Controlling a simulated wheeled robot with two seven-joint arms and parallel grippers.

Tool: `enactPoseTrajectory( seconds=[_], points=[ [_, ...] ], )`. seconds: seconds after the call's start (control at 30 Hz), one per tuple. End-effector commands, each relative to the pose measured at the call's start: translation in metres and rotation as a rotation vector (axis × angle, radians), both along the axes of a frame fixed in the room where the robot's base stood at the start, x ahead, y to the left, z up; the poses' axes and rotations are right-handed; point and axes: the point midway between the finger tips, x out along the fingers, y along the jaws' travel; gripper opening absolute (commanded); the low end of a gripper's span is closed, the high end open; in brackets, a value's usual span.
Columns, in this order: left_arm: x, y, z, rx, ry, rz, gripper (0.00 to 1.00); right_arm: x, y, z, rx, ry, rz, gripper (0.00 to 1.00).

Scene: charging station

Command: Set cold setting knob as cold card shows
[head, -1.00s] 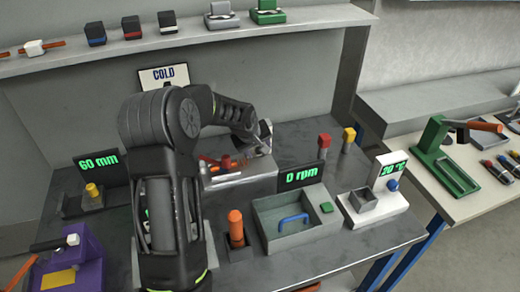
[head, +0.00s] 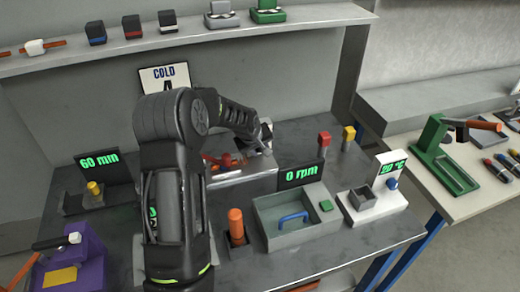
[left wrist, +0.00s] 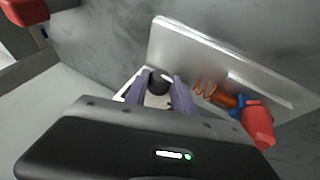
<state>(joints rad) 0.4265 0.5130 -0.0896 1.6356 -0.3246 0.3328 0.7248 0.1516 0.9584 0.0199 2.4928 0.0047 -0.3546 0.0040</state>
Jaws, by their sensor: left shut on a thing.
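The cold card (head: 163,78) is a white sign on the back wall reading "COLD" with the letter "A" below, its lower part hidden by my arm. My left gripper (head: 262,138) is at the metal-plated station (head: 240,176) at the back of the bench, mostly hidden in the head view. In the left wrist view the left gripper (left wrist: 158,96) is shut on a black round knob (left wrist: 159,80), with a white plate around and below it. The knob's pointer and setting marks cannot be made out. My right gripper is not in view.
Beside the knob are a silver plate (left wrist: 220,55), an orange coil (left wrist: 205,88) and a red-tipped part (left wrist: 257,122). The bench also holds an orange peg (head: 236,223), a grey tray (head: 268,207), a white heater-like unit (head: 385,208) and a purple device (head: 75,262).

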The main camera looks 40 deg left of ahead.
Motion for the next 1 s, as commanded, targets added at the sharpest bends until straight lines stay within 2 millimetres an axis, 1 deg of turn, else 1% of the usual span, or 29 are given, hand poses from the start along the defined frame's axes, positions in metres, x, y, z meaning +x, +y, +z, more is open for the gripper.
enactPoseTrajectory(
  seconds=[0.03,0.17,0.2,0.67,1.0],
  points=[
    [0.0000,0.0000,0.0001,0.000,0.000,0.000,0.11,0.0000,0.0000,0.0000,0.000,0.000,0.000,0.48],
    [-0.0001,0.0001,0.0002,0.000,0.000,0.000,0.00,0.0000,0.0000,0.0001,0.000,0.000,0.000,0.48],
    [-0.0001,0.0001,0.0002,0.000,0.000,0.000,0.00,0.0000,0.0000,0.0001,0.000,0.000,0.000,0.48],
    [0.0020,-0.0016,0.0008,0.029,0.038,-0.003,0.00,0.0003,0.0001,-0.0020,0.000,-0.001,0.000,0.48],
    [0.0059,-0.0050,0.0004,0.143,0.200,-0.006,0.00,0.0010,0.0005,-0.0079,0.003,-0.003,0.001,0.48]
  ],
)
